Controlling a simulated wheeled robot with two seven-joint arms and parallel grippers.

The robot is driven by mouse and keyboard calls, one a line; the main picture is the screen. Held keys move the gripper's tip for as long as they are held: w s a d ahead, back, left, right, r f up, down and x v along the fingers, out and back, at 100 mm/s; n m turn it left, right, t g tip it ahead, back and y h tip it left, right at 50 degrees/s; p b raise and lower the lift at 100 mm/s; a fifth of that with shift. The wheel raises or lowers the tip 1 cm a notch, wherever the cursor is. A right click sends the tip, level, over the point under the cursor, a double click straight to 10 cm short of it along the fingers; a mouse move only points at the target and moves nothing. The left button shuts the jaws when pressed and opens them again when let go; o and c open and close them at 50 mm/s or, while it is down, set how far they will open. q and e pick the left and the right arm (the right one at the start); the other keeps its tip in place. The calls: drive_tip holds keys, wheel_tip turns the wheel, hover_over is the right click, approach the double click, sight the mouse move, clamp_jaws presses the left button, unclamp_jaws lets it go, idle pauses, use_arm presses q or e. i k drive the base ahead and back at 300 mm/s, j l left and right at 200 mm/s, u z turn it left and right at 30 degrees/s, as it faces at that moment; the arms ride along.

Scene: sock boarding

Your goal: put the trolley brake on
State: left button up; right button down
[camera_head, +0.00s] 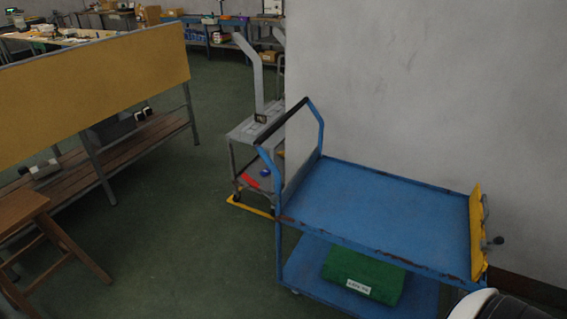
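A blue two-deck trolley (385,208) stands against the grey wall, with a black-gripped push handle (283,135) at its left end. A yellow plate (477,236) is fixed at its right end and carries a grey metal bar and a lever with a dark knob (496,241). I cannot tell from this view whether this lever is the brake or how it is set. The top deck is empty. Most of the wheels are hidden or out of frame. Neither of my grippers is in view.
A folded green cloth with a white label (358,289) lies on the lower deck. A grey cart (246,130) with a red part stands behind the handle, by the wall corner. A yellow-panelled bench (100,80) and wooden stool (25,215) are left. Green floor between is clear.

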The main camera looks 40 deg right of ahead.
sight(275, 200)
drive_tip(key=i+j+z, duration=0.75)
drive_tip(key=j+z, duration=0.25)
drive_tip(key=l, duration=0.1)
